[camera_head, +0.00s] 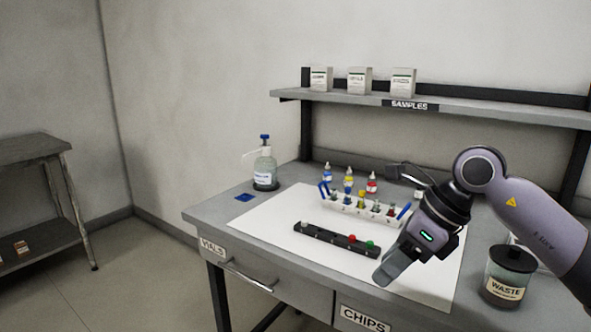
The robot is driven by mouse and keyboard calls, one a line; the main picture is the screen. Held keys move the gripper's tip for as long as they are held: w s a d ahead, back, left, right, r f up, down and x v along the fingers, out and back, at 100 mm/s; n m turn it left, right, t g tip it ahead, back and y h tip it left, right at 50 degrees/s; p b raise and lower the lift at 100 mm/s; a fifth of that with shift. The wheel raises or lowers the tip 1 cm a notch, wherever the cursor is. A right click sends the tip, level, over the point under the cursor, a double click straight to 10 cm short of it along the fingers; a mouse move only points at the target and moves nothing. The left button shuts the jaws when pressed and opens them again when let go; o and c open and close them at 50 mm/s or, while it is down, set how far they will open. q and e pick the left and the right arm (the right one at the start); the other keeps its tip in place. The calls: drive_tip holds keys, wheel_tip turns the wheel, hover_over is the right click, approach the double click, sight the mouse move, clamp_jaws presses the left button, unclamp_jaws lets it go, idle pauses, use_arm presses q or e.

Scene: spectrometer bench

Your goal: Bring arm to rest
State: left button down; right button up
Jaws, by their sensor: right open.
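My right arm (535,220) comes in from the right and reaches over the bench. My right gripper (384,274) points down and to the left above the white mat (285,215), near the front edge of the bench. It is open, and I see nothing held in it. Its fingers show to the right of a black strip (320,236) that carries a red and a green piece. My left gripper is not in view.
A white rack (345,205) with several coloured vials stands behind the strip. A pump bottle (264,168) stands at the back left, and a waste jar (507,278) at the right below my arm. A shelf (440,107) with 3 boxes hangs behind.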

drive_tip(key=s+a+f+m+y+p, duration=0.1)
drive_tip(key=s+a+m+y, duration=0.25)
drive_tip(key=a+y, duration=0.3)
drive_tip(key=s+a+m+y+p, duration=0.1)
drive_tip(key=s+a+m+y, duration=0.25)
drive_tip(key=a+y, duration=0.3)
drive_tip(key=w+d+f+m+t+h+p, duration=0.1)
drive_tip(key=d+f+m+t+h, duration=0.55)
drive_tip(key=m, duration=0.75)
drive_tip(key=d+f+m+t+h+p, duration=0.1)
drive_tip(key=d+f+m+t+h, duration=0.3)
drive_tip(key=d+f+m+t, duration=0.75)
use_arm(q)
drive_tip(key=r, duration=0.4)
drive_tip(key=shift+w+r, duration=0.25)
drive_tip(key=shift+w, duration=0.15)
use_arm(e)
drive_tip(key=s+f+m+g+h, duration=0.5)
drive_tip(key=s+f+m+g, duration=0.4)
drive_tip(key=s+f+m, duration=0.3)
drive_tip(key=s, duration=0.2)
drive_tip(key=shift+s+d+m+h, duration=0.2)
drive_tip(key=shift+s+m+h, duration=0.15)
